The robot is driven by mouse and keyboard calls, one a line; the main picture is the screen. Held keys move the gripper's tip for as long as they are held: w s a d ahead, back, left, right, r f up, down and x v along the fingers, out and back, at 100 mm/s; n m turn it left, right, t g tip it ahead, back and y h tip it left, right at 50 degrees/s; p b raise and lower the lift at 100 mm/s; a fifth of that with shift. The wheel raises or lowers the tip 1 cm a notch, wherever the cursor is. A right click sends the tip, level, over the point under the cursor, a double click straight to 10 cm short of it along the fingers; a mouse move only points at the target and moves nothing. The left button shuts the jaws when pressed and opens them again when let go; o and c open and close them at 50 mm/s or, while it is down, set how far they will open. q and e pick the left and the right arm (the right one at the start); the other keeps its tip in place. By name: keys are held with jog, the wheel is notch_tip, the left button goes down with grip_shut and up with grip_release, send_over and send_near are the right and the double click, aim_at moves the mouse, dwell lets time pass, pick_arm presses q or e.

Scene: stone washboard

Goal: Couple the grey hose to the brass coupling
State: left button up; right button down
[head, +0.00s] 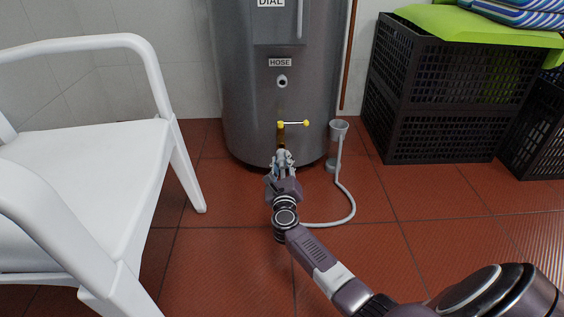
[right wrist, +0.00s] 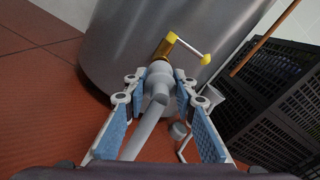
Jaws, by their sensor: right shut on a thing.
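My right gripper (head: 284,166) is in front of the grey tank, low down. In the right wrist view its blue-padded fingers (right wrist: 150,92) stand either side of the grey hose (right wrist: 157,85), shut on its end piece. The brass coupling (right wrist: 163,50) is straight beyond the hose end, below a yellow valve with a side lever. The hose end appears very close to or against it; I cannot tell if it is seated. In the head view the coupling (head: 281,143) shows just above my gripper. The hose (head: 352,205) loops right across the floor. My left gripper is out of view.
The grey tank (head: 240,100) is marked HOSE. A grey cup-shaped holder (head: 339,128) stands right of the valve, by the hose. A white chair (head: 90,170) is at left, and black crates (head: 420,100) are at right. Red tile floor (head: 440,240) is open between them.

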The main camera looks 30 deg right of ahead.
aim_at(282, 155)
jog(key=shift+b+x, duration=0.6)
jog(key=shift+x, duration=1.05)
jog(key=c, duration=1.5)
grip_release()
jog(key=shift+r, duration=0.1)
notch_tip(282, 155, up, 10)
jog(key=shift+f, duration=0.1)
